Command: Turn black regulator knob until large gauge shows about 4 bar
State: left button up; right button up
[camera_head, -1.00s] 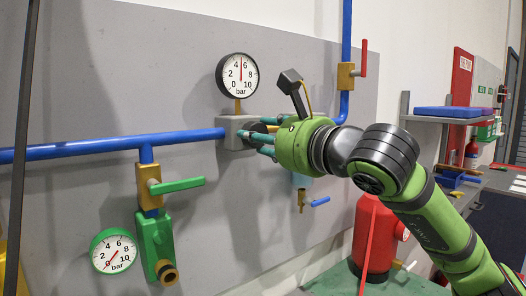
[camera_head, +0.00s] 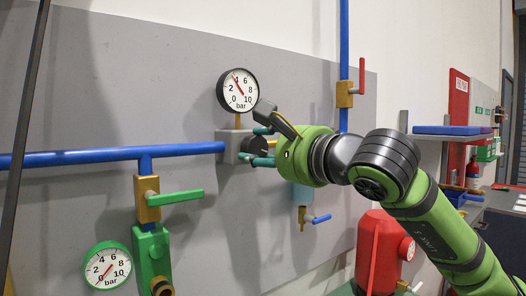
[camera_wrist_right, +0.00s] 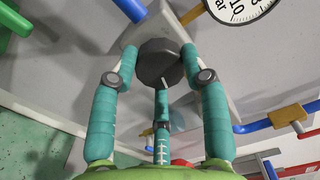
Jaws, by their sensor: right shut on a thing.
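The black regulator knob (camera_head: 254,145) sits on the front of the grey regulator block (camera_head: 228,148). My right gripper (camera_head: 262,146) has its teal fingers closed around it. In the right wrist view, the fingers press the faceted knob (camera_wrist_right: 160,63) from both sides, with a third finger below. The large black-rimmed gauge (camera_head: 238,90) stands above the block. Its red needle points up and left, close to the 4 mark. Part of it shows in the right wrist view (camera_wrist_right: 238,8), without the needle. My left gripper is not in view.
A blue pipe (camera_head: 100,157) enters the block from the left. Below hang a green-handled valve (camera_head: 175,198) and a small green-rimmed gauge (camera_head: 107,266), its needle near 0. A red-handled valve (camera_head: 345,92) is at upper right. A red tank (camera_head: 378,250) stands at lower right.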

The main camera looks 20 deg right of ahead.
dwell(0.3)
jog(key=o, duration=1.1)
jog(key=shift+o, duration=0.2)
jog(key=shift+s+d, duration=0.1)
jog(key=shift+s, duration=0.05)
jog(key=v, duration=1.1)
jog(key=shift+s, duration=0.35)
jog(key=shift+d+r, duration=0.1)
